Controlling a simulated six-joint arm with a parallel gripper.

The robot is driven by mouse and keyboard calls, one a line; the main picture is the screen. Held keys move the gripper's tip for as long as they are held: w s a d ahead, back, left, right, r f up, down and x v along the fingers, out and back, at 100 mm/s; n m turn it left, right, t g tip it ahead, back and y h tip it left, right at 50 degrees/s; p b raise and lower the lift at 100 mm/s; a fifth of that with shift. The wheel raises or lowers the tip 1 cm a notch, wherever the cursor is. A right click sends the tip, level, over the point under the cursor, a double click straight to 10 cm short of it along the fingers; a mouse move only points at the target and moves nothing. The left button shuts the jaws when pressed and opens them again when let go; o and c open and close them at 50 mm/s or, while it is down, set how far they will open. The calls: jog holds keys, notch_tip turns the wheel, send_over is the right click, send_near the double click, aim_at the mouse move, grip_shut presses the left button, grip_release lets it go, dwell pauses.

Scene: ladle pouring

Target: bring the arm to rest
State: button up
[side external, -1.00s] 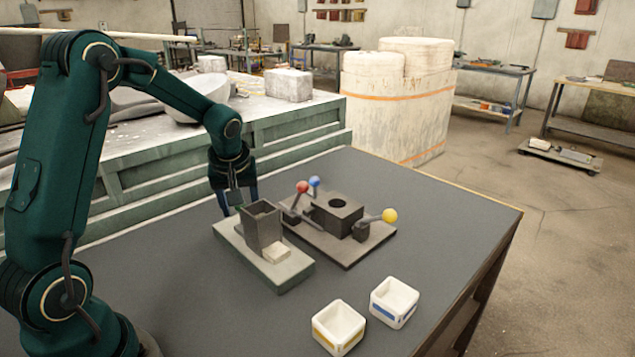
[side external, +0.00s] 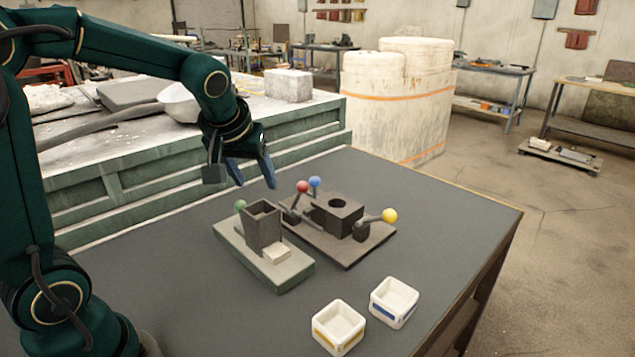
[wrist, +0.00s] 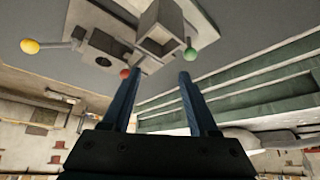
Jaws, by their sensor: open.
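My gripper (side external: 252,172) is open and empty, raised above the back left of the grey table. Its two blue fingers (wrist: 160,100) stand apart in the wrist view with nothing between them. In the side view it is above and behind a pale green base (side external: 262,260) with a dark square open-topped box (side external: 263,228) and a green knob (side external: 239,205). The green knob also shows beyond the right finger in the wrist view (wrist: 190,54).
Two white square cups, one yellow-marked (side external: 338,327) and one blue-marked (side external: 394,302), stand at the front. A green-sided bench (side external: 300,130) stands behind the table.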

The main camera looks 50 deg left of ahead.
jog(key=s+d+m+h, duration=0.3)
jog(key=s+d+m, duration=0.4)
jog(key=s+d, duration=0.4)
jog(key=s, duration=0.3)
jog(key=shift+d+t+h, duration=0.3)
jog(key=shift+s+d, duration=0.2)
jog(key=shift+s, duration=0.15)
jog(key=shift+c, duration=1.3)
notch_tip(320, 180, up, 5)
jog(key=w+a+r+g+y, duration=0.1)
jog(key=w+a+r+g, duration=0.1)
jog(key=w+a+r, duration=0.4)
jog(key=n+g+y, duration=0.1)
jog(key=n+g, duration=0.1)
jog(key=g, duration=0.2)
send_over(241, 201)
notch_tip(241, 201, down, 6)
jog(key=f, duration=0.9)
jog(key=shift+d+f, duration=0.35)
jog(key=shift+d, duration=0.05)
jog(key=shift+s+a+f, duration=0.1)
jog(key=shift+a+f, duration=0.05)
jog(key=shift+f, duration=0.75)
jog(key=shift+w+a+f, duration=0.1)
jog(key=shift+a+f, duration=0.1)
jog(key=shift+f, duration=0.75)
jog(key=shift+s+a+f, duration=0.1)
jog(key=shift+a+f, duration=0.05)
jog(key=shift+f, duration=0.75)
grip_shut()
